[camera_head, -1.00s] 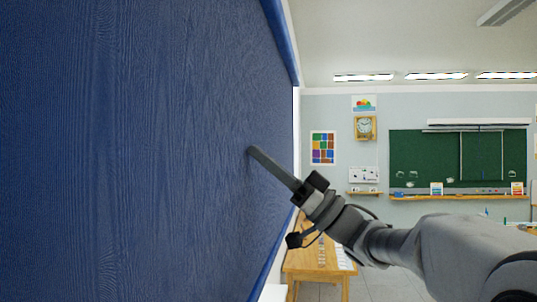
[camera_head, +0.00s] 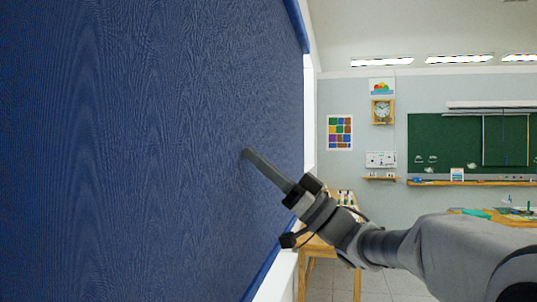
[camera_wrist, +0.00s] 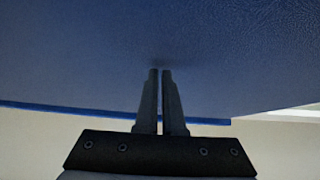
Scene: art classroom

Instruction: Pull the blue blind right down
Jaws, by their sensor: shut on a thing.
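The blue blind (camera_head: 130,150) fills the left half of the head view, its cloth spread broad and flat. Its brighter blue lower edge (camera_head: 268,272) shows at the bottom, beside a white strip. My gripper (camera_head: 246,153) reaches in from the right with its fingertips at the cloth. In the wrist view the two fingers (camera_wrist: 160,73) are close together, shut on the blind at the cloth, above its blue bottom edge (camera_wrist: 60,110). The exact bit between the tips is too small to make out.
A wooden table (camera_head: 345,250) stands beyond my arm near the window wall. A green chalkboard (camera_head: 460,140), a clock (camera_head: 382,111) and a poster (camera_head: 340,132) are on the far wall. Some tiled floor (camera_head: 390,285) is clear.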

